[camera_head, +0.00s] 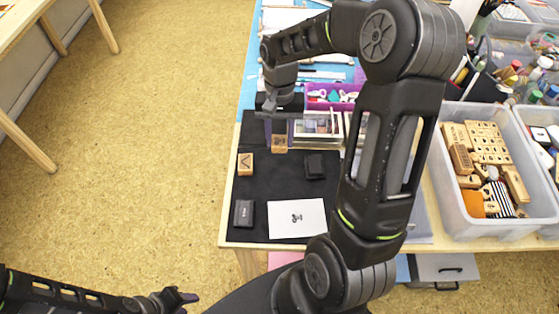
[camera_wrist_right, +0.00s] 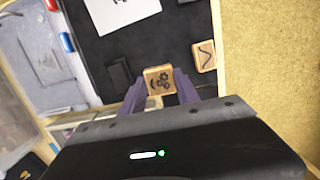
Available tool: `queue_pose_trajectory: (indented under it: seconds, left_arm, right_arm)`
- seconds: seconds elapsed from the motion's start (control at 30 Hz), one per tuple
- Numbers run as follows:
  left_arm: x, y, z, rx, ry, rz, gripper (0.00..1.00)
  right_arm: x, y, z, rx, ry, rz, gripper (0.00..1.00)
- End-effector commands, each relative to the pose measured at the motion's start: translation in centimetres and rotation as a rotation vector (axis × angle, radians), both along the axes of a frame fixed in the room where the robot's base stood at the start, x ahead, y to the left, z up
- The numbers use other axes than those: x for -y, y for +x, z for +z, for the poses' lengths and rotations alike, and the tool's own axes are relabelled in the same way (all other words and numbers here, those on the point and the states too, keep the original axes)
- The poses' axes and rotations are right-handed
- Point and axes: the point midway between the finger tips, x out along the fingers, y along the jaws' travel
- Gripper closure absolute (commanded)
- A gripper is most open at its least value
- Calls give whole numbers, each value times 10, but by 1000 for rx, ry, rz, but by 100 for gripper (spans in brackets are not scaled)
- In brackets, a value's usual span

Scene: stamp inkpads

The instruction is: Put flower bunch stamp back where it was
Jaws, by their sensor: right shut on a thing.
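The flower bunch stamp (camera_head: 280,144) is a small wooden block at the far part of the black mat (camera_head: 270,185). In the right wrist view its face with a dark flower design (camera_wrist_right: 159,79) shows between two purple fingers. My right gripper (camera_head: 279,127) is shut on it; I cannot tell whether the stamp touches the mat. My left gripper (camera_head: 187,297) is low at the left, away from the table, its fingers too small to judge. A second wooden stamp with a V-like mark (camera_head: 246,164) lies beside it and shows in the wrist view (camera_wrist_right: 204,57).
A dark inkpad (camera_head: 315,166) lies right of the stamps and a labelled one (camera_head: 244,213) near the front left. White paper (camera_head: 297,218) bears a dark flower print. A purple tray (camera_head: 332,96) stands behind. A clear bin of wooden stamps (camera_head: 468,215) stands right, beyond my right arm.

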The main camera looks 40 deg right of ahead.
Motion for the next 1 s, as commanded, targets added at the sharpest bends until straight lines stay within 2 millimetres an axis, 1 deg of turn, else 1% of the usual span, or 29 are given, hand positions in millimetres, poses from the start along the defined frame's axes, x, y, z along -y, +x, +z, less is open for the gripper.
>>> queue_pose_trajectory:
  seconds: [0.1, 0.2, 0.27, 0.33, 0.63, 0.9, 1.0]
  left_arm:
    - [0, 0, 4, -1, 1, 1, 64]
    - [0, -1, 6, -2, 2, 1, 64]
    - [0, -1, 6, -3, 2, 0, 64]
    - [0, -1, 6, -3, 2, 1, 64]
    - [0, -1, 6, -3, 3, 1, 64]
    - [-1, -1, 11, -4, 3, 2, 64]
    - [-1, -2, 10, -4, 3, 2, 64]
  right_arm:
    - [-1, -2, -22, -7, 3, 0, 92]
    - [-1, -1, -39, -5, 2, 1, 92]
    - [0, -1, -45, -4, 1, 1, 92]
    - [0, 0, -49, -1, 1, 1, 92]
    - [0, 0, -51, -2, 1, 1, 92]
    - [-1, -1, -83, -4, 1, 1, 92]
    - [0, 0, -87, -1, 1, 1, 92]
